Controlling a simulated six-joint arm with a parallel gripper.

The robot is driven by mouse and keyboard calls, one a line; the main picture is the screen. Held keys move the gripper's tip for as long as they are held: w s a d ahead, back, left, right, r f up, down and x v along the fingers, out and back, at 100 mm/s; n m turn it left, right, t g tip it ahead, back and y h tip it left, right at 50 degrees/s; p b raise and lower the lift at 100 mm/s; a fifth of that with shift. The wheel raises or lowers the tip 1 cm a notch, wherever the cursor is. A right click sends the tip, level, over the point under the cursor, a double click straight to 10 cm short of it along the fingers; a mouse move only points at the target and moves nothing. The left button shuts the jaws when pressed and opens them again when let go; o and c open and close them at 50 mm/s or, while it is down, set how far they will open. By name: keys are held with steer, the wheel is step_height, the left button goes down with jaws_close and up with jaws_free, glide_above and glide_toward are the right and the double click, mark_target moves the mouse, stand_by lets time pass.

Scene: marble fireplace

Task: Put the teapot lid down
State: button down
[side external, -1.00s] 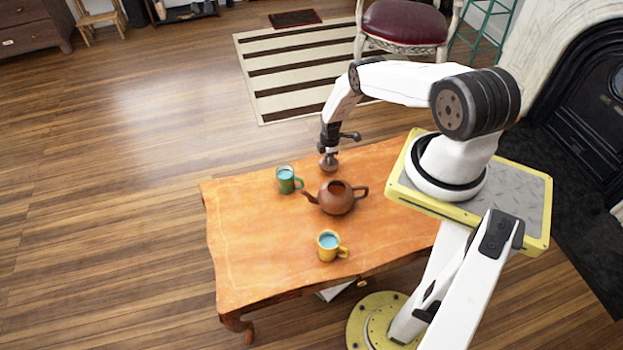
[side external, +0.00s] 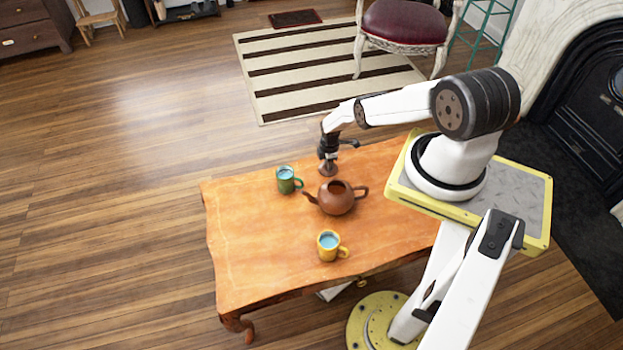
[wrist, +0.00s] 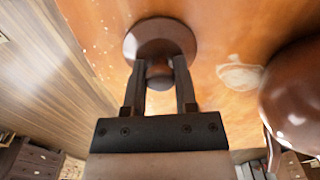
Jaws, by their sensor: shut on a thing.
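The brown teapot lid (side external: 328,169) is under my gripper (side external: 328,158), behind the teapot and close to the table top. In the wrist view the round lid (wrist: 160,38) has its knob between the two fingers of my gripper (wrist: 160,85), which is shut on it. I cannot tell whether the lid touches the table. The brown teapot (side external: 337,198) stands upright with its top open, in front of and slightly right of the lid. Its rounded side (wrist: 295,100) shows at the right of the wrist view.
The wooden table (side external: 260,240) also holds a green mug (side external: 287,180) left of the lid and a yellow mug (side external: 330,246) at the front, both with bluish contents. The table's left part is clear. A red-seated chair (side external: 405,22) stands on the floor beyond.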

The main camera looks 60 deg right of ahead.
steer(key=shift+c, duration=2)
jaws_free()
steer(key=shift+r, duration=0.35)
steer(key=shift+w+d+r, duration=0.1)
steer(key=shift+r, duration=1.1)
step_height(320, 180, up, 9)
